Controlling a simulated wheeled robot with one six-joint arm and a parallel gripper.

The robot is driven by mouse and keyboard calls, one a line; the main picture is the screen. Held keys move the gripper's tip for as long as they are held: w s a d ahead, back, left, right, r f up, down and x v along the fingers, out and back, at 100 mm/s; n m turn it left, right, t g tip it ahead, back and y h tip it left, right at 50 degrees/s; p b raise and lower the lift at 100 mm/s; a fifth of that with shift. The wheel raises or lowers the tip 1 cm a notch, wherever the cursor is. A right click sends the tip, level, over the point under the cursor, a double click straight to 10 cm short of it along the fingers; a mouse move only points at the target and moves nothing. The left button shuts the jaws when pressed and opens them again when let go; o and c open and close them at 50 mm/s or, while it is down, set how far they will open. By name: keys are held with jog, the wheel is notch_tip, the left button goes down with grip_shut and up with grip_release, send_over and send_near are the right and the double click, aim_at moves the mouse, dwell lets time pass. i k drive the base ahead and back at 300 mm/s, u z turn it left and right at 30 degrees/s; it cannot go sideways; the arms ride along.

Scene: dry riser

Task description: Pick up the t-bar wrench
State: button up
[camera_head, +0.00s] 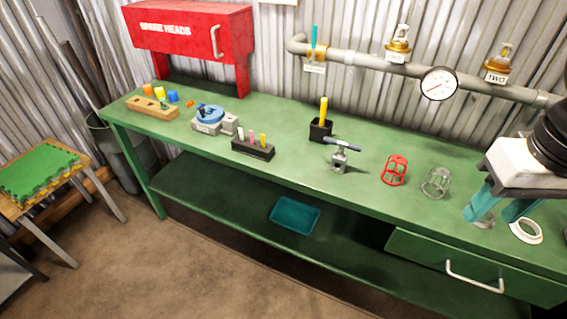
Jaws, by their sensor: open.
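What looks like the t-bar wrench (341,146) stands upright on the green bench, right of the middle of the view. It has a dark crossbar on top and a grey metal body below; I cannot tell whether it sits in a separate holder. My gripper (492,213) is at the right of the view, with teal fingers apart and pointing down. It is well to the right of the wrench and not touching it. A small pale object (484,223) shows by the left fingertip, partly hidden.
A red cage (395,170) and a grey cage (436,182) stand between wrench and gripper. A white ring (525,231) lies right of the gripper. A black cup (320,130) and black rack (253,149) stand left of the wrench. A pipe with gauge (439,84) runs behind.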

aim_at(339, 157)
jog(key=z, duration=0.05)
jog(key=k, duration=0.7)
jog(key=z, duration=0.5)
jog(key=k, duration=0.5)
jog(key=u, duration=0.65)
jog(key=i, duration=0.55)
jog(key=u, duration=0.45)
jog(key=i, duration=1.2)
jog(key=z, duration=0.7)
